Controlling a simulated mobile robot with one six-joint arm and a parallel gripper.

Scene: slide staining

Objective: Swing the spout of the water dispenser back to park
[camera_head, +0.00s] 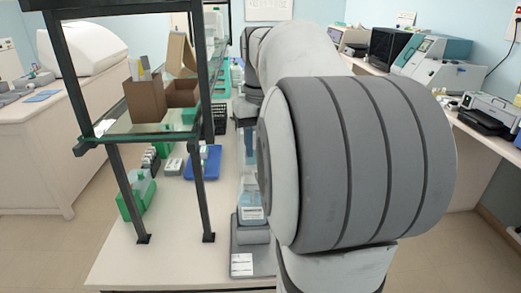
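My own arm's large grey and white links fill the middle and right of the view. My gripper is not in view, hidden behind or beyond these links. Just left of the arm, a clear bluish vessel with a white label (251,212) stands on a grey base (253,236) at the bench's front. This may be the water dispenser, but I cannot tell for certain. I cannot make out a spout; the arm covers the area to the right.
A black-framed glass shelf (145,128) with cardboard boxes (145,98) stands over the white bench (175,262) on the left. Under it are a green rack (137,196) and a blue tray (204,163). A printer (489,113) and other instruments line the right-hand bench.

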